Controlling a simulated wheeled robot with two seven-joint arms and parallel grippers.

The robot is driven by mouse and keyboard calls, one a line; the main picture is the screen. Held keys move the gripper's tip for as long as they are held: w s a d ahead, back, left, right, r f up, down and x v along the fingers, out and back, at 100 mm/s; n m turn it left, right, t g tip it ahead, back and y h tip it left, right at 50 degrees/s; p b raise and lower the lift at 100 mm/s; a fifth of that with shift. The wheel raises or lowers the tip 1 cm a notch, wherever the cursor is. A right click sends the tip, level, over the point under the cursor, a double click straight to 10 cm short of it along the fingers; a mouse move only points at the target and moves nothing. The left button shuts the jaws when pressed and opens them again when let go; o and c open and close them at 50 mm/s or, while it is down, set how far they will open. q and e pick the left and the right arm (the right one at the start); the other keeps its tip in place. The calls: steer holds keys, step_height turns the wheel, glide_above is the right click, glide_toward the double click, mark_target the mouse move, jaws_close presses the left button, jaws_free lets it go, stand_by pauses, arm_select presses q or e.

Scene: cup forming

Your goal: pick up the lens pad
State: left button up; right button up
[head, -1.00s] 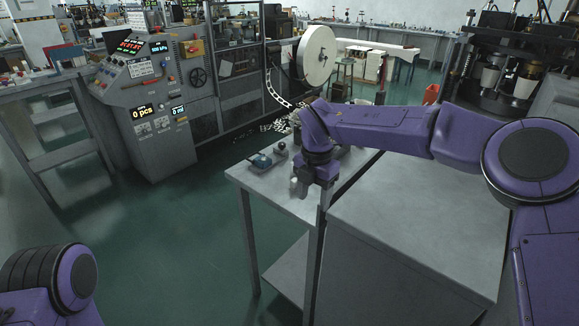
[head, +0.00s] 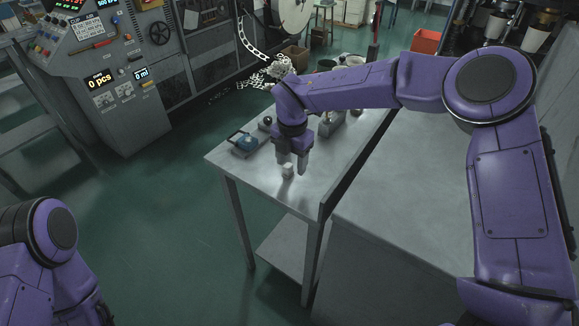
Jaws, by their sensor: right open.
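My right gripper (head: 293,168) points down over the left part of the grey metal table (head: 225,161), its two fingers apart. A small pale block-like thing (head: 287,169) shows at the left fingertip; I cannot tell whether it is a separate object or part of the finger. Left of the gripper, a small blue item (head: 246,143) lies on a dark flat holder near the table's left edge. A black ball (head: 265,122) sits behind it. I cannot surely tell which of these is the lens pad. My left gripper is out of view.
Cups or pots (head: 327,65) and other small items stand at the table's back, partly behind my right arm. A control panel (head: 115,85) stands at the left, an orange bin (head: 426,41) at the back right. The table's front left is clear.

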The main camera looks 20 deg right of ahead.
mark_target(288, 165)
steer(key=shift+w+a+f, duration=0.1)
steer(key=shift+a+f, duration=0.1)
steer(key=shift+f, duration=0.5)
steer(key=w+f, duration=0.2)
steer(key=f, duration=0.1)
steer(key=shift+w+f+p, duration=0.2)
steer(key=shift+w+p, duration=0.05)
steer(key=shift+p, duration=0.05)
steer(key=shift+w+f, duration=0.15)
steer(key=shift+w, duration=0.05)
steer(key=shift+s+d, duration=0.1)
steer(key=shift+s, duration=0.1)
steer(key=shift+s+r, duration=0.25)
steer(key=shift+r, duration=0.1)
steer(key=c, duration=1)
jaws_close()
steer(key=shift+w+f, duration=0.1)
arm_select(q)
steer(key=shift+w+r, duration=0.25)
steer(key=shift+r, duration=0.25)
